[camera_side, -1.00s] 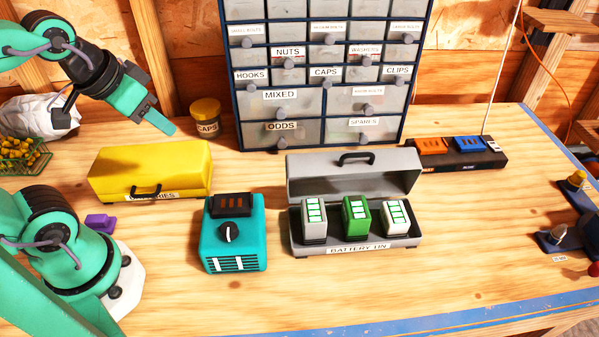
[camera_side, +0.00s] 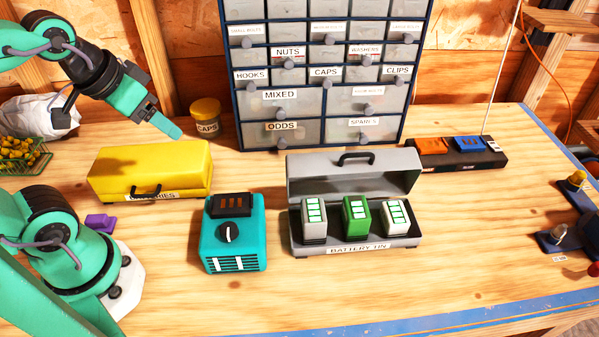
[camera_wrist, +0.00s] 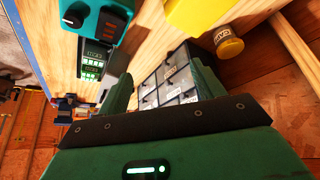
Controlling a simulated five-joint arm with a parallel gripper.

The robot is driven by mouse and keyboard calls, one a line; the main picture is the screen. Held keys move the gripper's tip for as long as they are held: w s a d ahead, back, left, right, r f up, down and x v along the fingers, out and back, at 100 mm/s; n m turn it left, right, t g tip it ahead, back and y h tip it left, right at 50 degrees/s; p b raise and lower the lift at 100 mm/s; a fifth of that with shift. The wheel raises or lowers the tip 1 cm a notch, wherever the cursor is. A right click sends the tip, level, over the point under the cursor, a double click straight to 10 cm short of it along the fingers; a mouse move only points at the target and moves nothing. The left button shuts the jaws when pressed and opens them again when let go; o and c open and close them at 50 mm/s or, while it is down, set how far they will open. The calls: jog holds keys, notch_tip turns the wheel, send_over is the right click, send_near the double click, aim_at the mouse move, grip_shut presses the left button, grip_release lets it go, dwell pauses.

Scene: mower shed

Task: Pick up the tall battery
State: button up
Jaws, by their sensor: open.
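Three batteries stand upright in the open grey battery tin (camera_side: 300,248) in the side view: a grey one (camera_side: 314,228) at left, a green one (camera_side: 356,220) in the middle, and a pale grey one (camera_side: 396,222) at right. The left one looks slightly tallest, but the difference is small. My gripper (camera_side: 168,126) is open and empty, high above the bench at upper left, well away from the tin. In the wrist view its two green fingers (camera_wrist: 164,70) are spread, with charge labels of some batteries (camera_wrist: 92,68) beyond at upper left.
A teal unit (camera_side: 232,238) with a dial stands left of the tin. A closed yellow case (camera_side: 150,168) lies below my gripper, near a caps jar (camera_side: 206,115). A drawer cabinet (camera_side: 325,75) rises behind; a dark charger strip (camera_side: 455,158) lies right. The front bench is clear.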

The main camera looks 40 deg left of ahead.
jog(key=shift+w, duration=0.1)
jog(key=m+g, duration=0.6)
jog(key=m, duration=2.1)
send_over(314, 210)
notch_tip(314, 210, down, 11)
jog(key=shift+a+r, duration=0.1)
jog(key=shift+d, duration=0.25)
jog(key=shift+a+f, duration=0.15)
jog(key=shift+f, duration=3.95)
